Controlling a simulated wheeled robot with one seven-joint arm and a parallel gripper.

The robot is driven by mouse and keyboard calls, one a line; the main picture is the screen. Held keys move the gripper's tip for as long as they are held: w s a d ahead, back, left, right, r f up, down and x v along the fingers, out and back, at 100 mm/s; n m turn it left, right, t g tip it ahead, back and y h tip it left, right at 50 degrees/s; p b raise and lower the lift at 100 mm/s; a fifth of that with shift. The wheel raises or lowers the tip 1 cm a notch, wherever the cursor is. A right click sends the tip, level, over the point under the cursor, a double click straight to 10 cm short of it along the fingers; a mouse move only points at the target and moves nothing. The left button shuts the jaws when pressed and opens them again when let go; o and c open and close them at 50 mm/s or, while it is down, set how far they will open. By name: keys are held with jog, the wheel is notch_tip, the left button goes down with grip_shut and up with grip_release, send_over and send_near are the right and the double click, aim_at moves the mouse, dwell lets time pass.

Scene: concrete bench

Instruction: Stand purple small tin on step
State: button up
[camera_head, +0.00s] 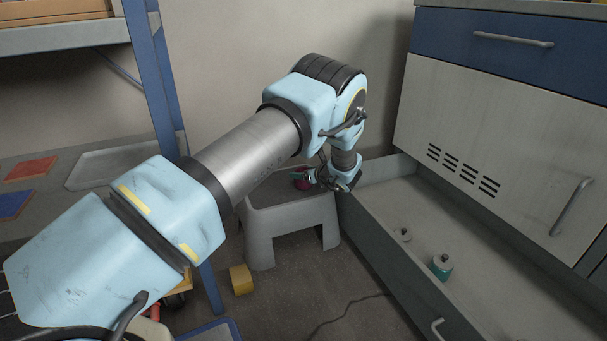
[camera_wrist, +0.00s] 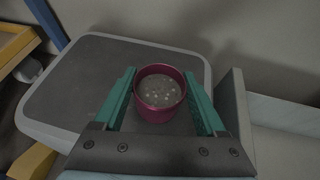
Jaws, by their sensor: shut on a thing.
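The purple small tin (camera_wrist: 148,110) is upright between my gripper's two green fingers in the wrist view, open side up, with a grey speckled inside. My gripper (camera_wrist: 160,76) is shut on it, one finger on each side. In the head view the tin (camera_head: 301,181) shows as a small dark purple patch, partly hidden by my gripper (camera_head: 320,180). The grey step (camera_head: 262,219) stands on the floor, its flat top (camera_wrist: 75,85) right under the tin. I cannot tell whether the tin's base touches the top.
A blue-framed shelf (camera_head: 150,75) stands left. A yellow block (camera_head: 241,280) sits on the floor before the step. The wall is close behind.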

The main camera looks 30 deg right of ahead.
jog(key=o, duration=1.5)
jog(key=shift+f, duration=0.1)
jog(key=shift+s+d+r, duration=0.1)
jog(key=shift+s+r, duration=0.15)
jog(key=shift+r, duration=0.05)
jog(key=p+v, duration=0.4)
jog(key=v, duration=0.7)
jog(key=shift+s, duration=0.2)
